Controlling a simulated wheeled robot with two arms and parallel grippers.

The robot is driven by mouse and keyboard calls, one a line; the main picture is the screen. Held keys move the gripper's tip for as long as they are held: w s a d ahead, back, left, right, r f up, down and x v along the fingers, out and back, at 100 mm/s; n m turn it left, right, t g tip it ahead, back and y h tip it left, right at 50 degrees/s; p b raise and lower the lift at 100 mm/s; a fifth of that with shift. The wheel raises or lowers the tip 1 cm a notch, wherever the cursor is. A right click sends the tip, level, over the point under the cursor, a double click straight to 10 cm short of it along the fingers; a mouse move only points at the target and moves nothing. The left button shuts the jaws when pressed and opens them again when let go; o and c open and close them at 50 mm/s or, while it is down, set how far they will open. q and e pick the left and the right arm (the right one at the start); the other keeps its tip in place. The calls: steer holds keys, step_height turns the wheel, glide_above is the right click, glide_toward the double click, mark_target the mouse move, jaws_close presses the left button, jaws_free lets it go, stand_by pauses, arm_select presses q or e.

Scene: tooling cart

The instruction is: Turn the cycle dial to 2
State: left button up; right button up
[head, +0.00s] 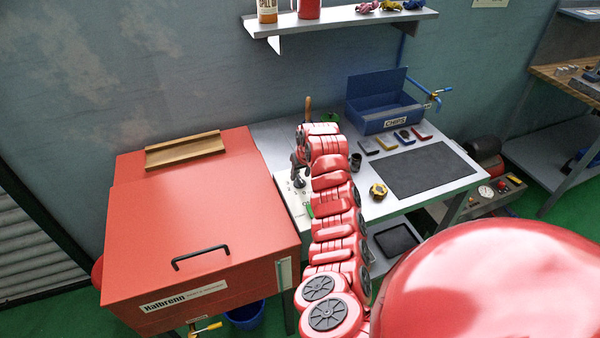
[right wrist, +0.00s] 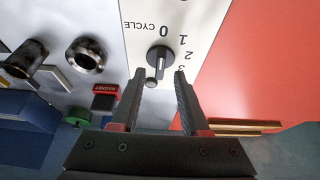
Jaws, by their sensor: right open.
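The cycle dial (right wrist: 158,60) is a dark round knob with a raised grip bar, on a cream panel (right wrist: 140,14) printed CYCLE with the numbers 0, 1, 2 and 3. The numbers curve around one side of the knob. I cannot tell for sure which number the knob points to. My right gripper (right wrist: 160,76) is open, with one finger on each side of the dial's lower part in the right wrist view; no clear contact shows. In the head view my right gripper (head: 298,176) is over the panel (head: 292,198) beside the red cabinet. My left gripper is out of view.
The red cabinet (head: 200,225) with a black handle stands left of the panel. A wooden tray (head: 185,150) lies on it. A blue CHIPS bin (head: 385,120), a yellow tape measure (head: 378,191) and a dark mat (head: 425,172) are on the bench to the right. A shelf hangs above.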

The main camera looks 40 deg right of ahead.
steer(key=shift+x, duration=1)
jaws_close()
